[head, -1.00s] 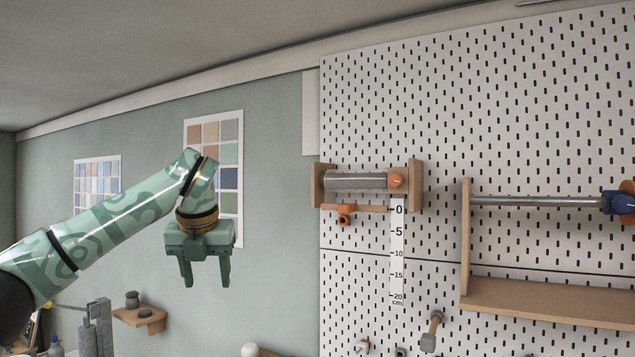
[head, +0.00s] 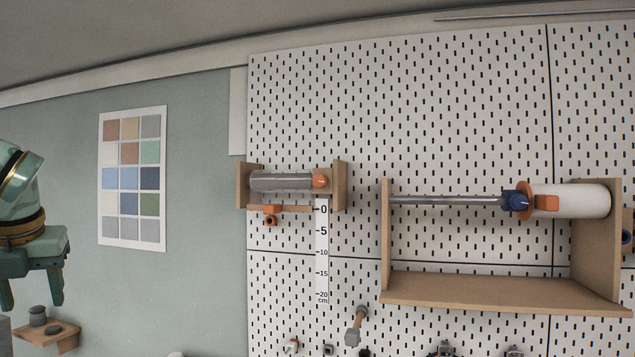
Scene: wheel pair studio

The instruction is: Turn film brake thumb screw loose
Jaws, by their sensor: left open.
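A film roller (head: 280,182), a grey cylinder between two wooden side plates, is mounted on the pegboard left of the middle. An orange knob (head: 320,181) sits at its right end. A smaller orange part (head: 271,214) with a dark round end hangs at the wooden strip under the roller. I cannot tell which of these orange parts is the film brake thumb screw. My left gripper (head: 32,306) is at the far left edge, open and empty, fingers down, well away from the roller and touching nothing. My right gripper is not in view.
A larger wooden rack (head: 500,291) on the right holds a metal rod (head: 445,200), a blue clamp (head: 516,201) and a white roll (head: 585,201). A scale strip (head: 322,250) hangs below the roller. A small shelf (head: 62,344) is under my left gripper.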

